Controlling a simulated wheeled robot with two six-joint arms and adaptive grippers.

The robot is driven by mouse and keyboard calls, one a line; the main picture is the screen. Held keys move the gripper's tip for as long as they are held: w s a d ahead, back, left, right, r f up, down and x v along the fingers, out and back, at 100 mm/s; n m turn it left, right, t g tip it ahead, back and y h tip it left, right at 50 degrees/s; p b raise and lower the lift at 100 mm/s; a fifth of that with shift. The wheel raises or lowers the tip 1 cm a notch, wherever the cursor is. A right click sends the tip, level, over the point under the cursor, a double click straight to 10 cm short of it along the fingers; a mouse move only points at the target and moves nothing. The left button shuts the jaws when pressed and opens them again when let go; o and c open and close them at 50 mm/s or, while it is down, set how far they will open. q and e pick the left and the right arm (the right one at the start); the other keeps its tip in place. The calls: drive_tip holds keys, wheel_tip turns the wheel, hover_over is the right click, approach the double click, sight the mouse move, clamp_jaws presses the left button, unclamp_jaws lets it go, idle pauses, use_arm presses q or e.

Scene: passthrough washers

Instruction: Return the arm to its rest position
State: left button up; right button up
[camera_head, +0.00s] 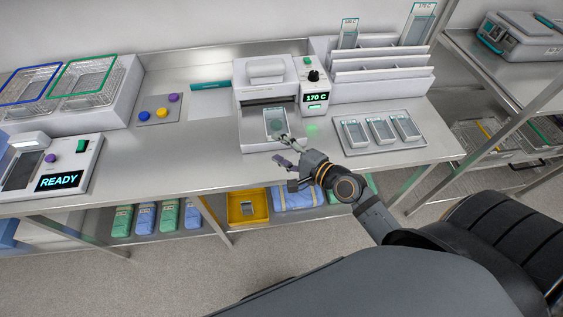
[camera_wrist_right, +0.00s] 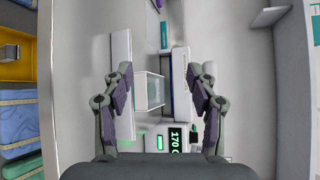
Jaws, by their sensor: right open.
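My right gripper (camera_head: 284,151) is open and empty over the bench's front edge, just in front of the white machine (camera_head: 265,68) with a "170 C" display. In the right wrist view, the open fingers of my right gripper (camera_wrist_right: 161,95) stand on either side of the tray (camera_wrist_right: 152,92), with a gap to each. My left gripper is not in view.
A rack (camera_head: 380,75) stands right of the machine, with a plate of several clear trays (camera_head: 382,132) before it. A "READY" device (camera_head: 55,170) and wire baskets (camera_head: 85,78) are at the left. A yellow bin (camera_head: 247,207) is on the lower shelf. The bench middle (camera_head: 180,155) is clear.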

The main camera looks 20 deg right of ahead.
drive_tip(key=shift+s+a+f+n+g, duration=0.4)
drive_tip(key=shift+s+f+n, duration=0.2)
drive_tip(key=shift+n, duration=0.3)
